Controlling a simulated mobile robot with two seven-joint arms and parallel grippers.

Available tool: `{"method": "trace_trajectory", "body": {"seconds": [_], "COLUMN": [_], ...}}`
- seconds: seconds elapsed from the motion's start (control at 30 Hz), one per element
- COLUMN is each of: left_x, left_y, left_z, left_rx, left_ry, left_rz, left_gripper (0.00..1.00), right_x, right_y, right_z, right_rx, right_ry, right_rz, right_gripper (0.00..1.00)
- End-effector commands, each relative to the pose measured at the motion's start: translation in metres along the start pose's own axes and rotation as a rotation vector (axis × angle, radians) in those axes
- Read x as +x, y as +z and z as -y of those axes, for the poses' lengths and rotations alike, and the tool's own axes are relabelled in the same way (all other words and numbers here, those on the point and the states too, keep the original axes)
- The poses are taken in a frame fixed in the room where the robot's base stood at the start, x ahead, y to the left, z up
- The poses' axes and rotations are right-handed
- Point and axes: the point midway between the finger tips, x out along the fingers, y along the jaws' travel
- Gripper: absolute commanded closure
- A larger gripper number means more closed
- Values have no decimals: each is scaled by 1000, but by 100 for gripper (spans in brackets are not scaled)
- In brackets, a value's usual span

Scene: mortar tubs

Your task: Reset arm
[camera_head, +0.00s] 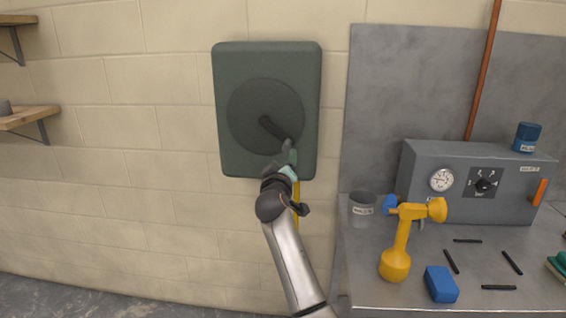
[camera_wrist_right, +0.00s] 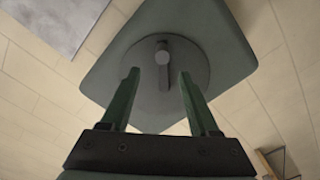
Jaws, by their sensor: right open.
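My right gripper (camera_head: 289,160) is raised in front of a dark green wall box (camera_head: 231,150) with a round plate (camera_head: 250,105) and a dark handle (camera_head: 273,128). In the right wrist view, its two green fingers (camera_wrist_right: 156,95) are spread apart, with the handle (camera_wrist_right: 163,68) showing between and beyond them. Nothing is held between the fingers. Whether a finger touches the handle cannot be told. My left gripper is in neither view.
To the right, a grey bench (camera_head: 390,290) bears a yellow tool (camera_head: 402,240), a blue block (camera_head: 441,284), a grey cup (camera_head: 361,209), several black sticks and a grey gauge box (camera_head: 440,160). A wooden shelf (camera_head: 28,117) is at the left. The wall between shelf and green box is bare.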

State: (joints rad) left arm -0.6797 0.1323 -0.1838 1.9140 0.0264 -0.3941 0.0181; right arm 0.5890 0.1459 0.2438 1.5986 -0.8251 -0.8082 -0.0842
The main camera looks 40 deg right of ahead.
Motion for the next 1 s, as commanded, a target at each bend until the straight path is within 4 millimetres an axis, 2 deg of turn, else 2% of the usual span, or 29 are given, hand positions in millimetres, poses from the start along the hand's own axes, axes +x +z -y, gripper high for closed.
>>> {"method": "trace_trajectory", "body": {"seconds": [0.5,0.6,0.67,0.77,0.87,0.9,1.0], "left_x": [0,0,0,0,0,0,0], "left_y": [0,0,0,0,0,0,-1], "left_z": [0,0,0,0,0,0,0], "left_rx": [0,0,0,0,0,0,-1], "left_ry": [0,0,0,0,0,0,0], "left_rz": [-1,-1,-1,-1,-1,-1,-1], "left_gripper": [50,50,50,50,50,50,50], "right_x": [0,-3,-10,-30,-64,-80,-127], "right_y": [0,6,15,40,77,93,133], "right_z": [0,10,26,69,121,142,186], "right_rx": [-1,-8,-18,-37,-48,-47,-37], "right_ry": [-1,-21,-56,-155,-293,-352,-500], "right_rz": [0,-4,-11,-29,-44,-47,-42], "right_gripper": [38,38,38,38,38,38,38]}}
